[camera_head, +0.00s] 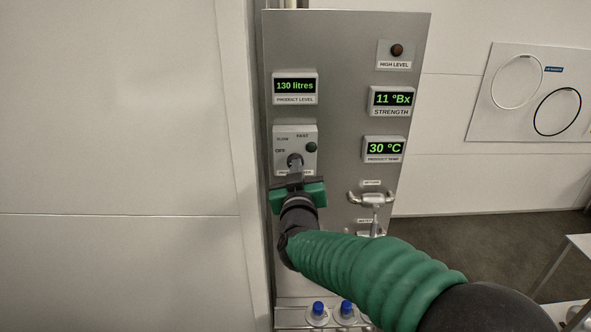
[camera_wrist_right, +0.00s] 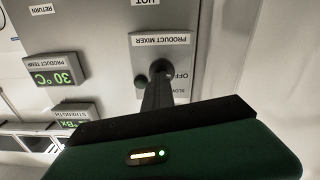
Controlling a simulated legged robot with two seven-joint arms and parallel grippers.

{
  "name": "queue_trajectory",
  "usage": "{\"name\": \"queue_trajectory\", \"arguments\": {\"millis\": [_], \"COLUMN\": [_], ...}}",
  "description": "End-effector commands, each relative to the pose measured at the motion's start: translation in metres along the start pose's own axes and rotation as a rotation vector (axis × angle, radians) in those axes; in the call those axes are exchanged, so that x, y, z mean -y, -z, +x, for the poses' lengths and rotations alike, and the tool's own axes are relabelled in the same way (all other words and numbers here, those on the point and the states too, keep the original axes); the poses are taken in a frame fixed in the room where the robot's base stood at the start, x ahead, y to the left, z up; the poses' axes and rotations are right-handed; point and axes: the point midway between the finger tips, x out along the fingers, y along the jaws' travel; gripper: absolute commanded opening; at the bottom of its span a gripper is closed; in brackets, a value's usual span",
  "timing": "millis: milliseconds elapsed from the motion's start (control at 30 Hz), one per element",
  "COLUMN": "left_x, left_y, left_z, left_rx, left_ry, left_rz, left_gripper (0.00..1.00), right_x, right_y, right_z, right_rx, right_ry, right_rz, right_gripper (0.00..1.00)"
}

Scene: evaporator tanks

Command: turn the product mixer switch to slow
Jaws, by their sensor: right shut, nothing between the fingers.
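The product mixer switch box (camera_head: 282,133) is a grey plate on the steel panel, with SLOW, FAST and OFF marks and a small dark green lamp (camera_head: 312,147). Its dark knob (camera_wrist_right: 158,66) shows at the fingertips in the wrist view, which is upside down. My right gripper (camera_head: 296,166) is shut, with its fingertips at the knob and nothing gripped. Whether the tips touch the knob, and which mark it points to, I cannot tell. The fingers partly cover the PRODUCT MIXER label in the head view; it reads clearly in the wrist view (camera_wrist_right: 162,39). My left gripper is not in view.
The steel panel (camera_head: 345,60) also carries displays for level (camera_head: 295,87), strength (camera_head: 391,99) and temperature (camera_head: 384,149). Valve handles (camera_head: 371,199) stick out at lower right, close to my arm. Blue-capped bottles (camera_head: 318,309) stand below. A white wall lies left.

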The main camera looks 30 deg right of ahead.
Motion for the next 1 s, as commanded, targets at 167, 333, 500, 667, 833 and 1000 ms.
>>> {"name": "queue_trajectory", "arguments": {"millis": [167, 333, 500, 667, 833, 1000], "left_x": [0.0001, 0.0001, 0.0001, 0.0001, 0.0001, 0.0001], "left_y": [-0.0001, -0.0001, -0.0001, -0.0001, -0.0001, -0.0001], "left_z": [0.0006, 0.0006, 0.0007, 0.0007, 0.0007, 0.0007], "left_rx": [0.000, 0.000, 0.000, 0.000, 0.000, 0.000], "left_ry": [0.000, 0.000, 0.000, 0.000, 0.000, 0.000], "left_rz": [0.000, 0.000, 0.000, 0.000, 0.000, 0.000], "left_gripper": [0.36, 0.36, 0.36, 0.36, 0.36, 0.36], "right_x": [0.0007, 0.0020, 0.0033, 0.0041, 0.0048, 0.0051], "right_y": [-0.0052, -0.0057, -0.0059, -0.0060, -0.0059, -0.0058], "right_z": [0.0009, 0.0008, 0.0005, 0.0003, 0.0001, 0.0000], "right_rx": [0.011, 0.012, 0.013, 0.013, 0.013, 0.013], "right_ry": [0.003, 0.006, 0.007, 0.008, 0.009, 0.010], "right_rz": [-0.002, -0.002, -0.003, -0.004, -0.004, -0.005], "right_gripper": [0.00, 0.00, 0.00, 0.00, 0.00, 0.07]}}
